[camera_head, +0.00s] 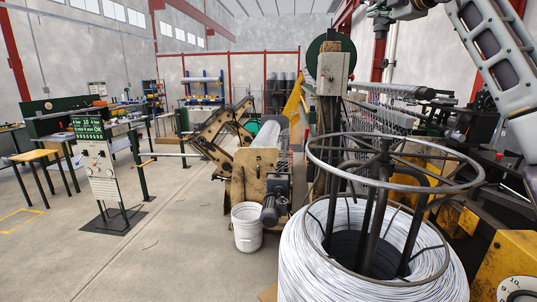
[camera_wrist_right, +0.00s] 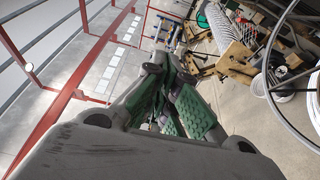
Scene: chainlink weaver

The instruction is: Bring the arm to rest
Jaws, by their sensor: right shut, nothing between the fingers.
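My right arm (camera_head: 492,50) comes in from the upper right of the head view, raised high above the wire coil. My right gripper (camera_head: 380,20) is at the top edge of that view, partly cut off. In the right wrist view my right gripper (camera_wrist_right: 172,108) shows its green-padded fingers close together. It is shut and holds nothing. It appears clear of the things around it. My left gripper and left arm are not in view.
A large coil of pale wire (camera_head: 310,255) under a round metal frame (camera_head: 330,151) stands in front. The floor (camera_head: 180,240) at left centre is clear.

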